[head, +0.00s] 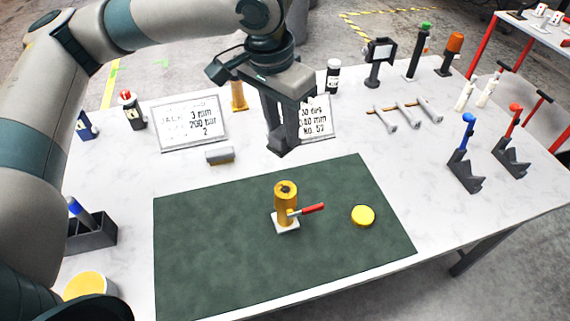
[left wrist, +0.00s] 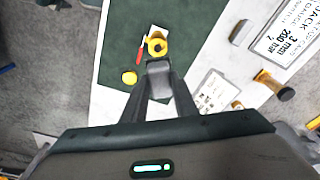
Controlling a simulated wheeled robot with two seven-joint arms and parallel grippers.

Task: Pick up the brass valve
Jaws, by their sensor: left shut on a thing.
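The brass valve (head: 286,193) with a red lever (head: 313,209) stands upright on a small pale plate on the green mat (head: 190,250). In the left wrist view the valve (left wrist: 157,45) is just beyond the fingertips. My left gripper (head: 284,140) is above the table behind the mat, apart from the valve. Its fingers converge on a small dark grey block (left wrist: 158,68), which is seen against them and hard to make out. A yellow disc (head: 363,215) lies on the mat right of the valve. My right gripper is not in view.
Two printed cards (head: 190,122) and (head: 318,118) stand behind the mat, with a grey block (head: 220,155) before the left one. Blue (head: 466,155) and red-handled (head: 510,145) clamps stand at right. A dark holder (head: 92,235) stands at left. The mat's left half is clear.

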